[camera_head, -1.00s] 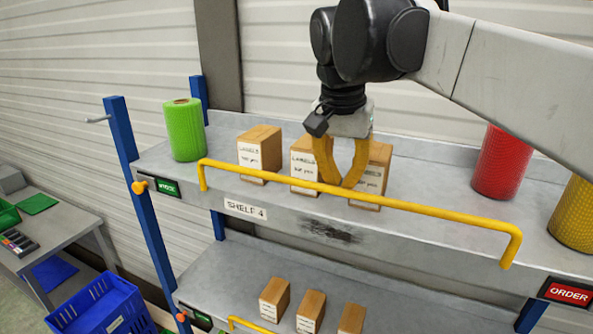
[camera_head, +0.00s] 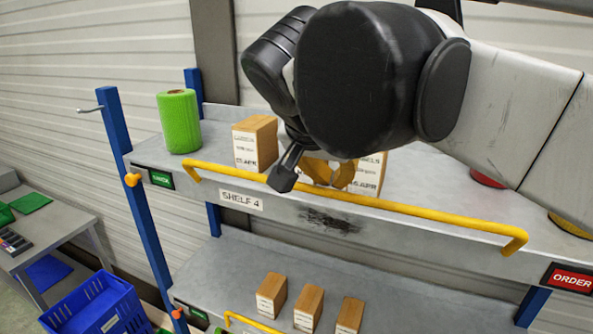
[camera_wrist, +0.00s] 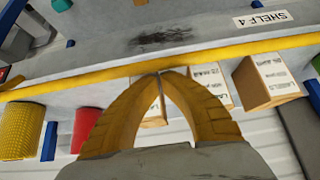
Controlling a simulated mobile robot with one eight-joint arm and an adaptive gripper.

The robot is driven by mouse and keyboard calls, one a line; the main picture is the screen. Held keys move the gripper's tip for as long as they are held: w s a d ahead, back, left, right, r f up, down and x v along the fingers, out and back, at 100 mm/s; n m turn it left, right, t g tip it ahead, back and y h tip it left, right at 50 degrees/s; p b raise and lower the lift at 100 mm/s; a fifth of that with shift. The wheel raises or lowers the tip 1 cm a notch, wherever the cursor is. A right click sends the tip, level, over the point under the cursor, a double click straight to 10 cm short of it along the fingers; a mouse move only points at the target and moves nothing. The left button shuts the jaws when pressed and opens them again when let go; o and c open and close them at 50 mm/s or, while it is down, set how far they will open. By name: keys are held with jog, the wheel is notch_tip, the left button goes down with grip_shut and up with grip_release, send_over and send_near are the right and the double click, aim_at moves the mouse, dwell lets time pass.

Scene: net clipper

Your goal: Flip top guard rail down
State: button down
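The top guard rail is a long yellow bar (camera_head: 420,211) with bent ends along the front of the top shelf (camera_head: 292,211), tipped outward and low near the shelf's front edge. It also crosses the wrist view (camera_wrist: 80,84). My gripper (camera_head: 335,187) has yellow curved fingers, partly hidden by my arm in the head view. In the wrist view, the fingertips of my gripper (camera_wrist: 160,73) meet at the rail, on the side of the boxes. Nothing shows held between them; I cannot tell whether they touch the rail.
Several label boxes (camera_head: 254,143) stand behind the rail, close to my fingers. A green roll (camera_head: 179,122) is at the left, a red roll (camera_wrist: 88,125) and a yellow roll (camera_wrist: 22,130) at the other end. A lower shelf (camera_head: 225,268) holds more boxes.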

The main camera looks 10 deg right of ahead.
jog(key=s+a+f+t+h+b, duration=0.3)
jog(key=s+f+t+h+b, duration=0.2)
jog(key=b, duration=0.5)
jog(key=shift+a+f+t, duration=0.4)
jog(key=shift+f+t, duration=0.1)
jog(key=shift+t, duration=0.7)
jog(key=shift+s, duration=0.1)
jog(key=shift+f, duration=0.15)
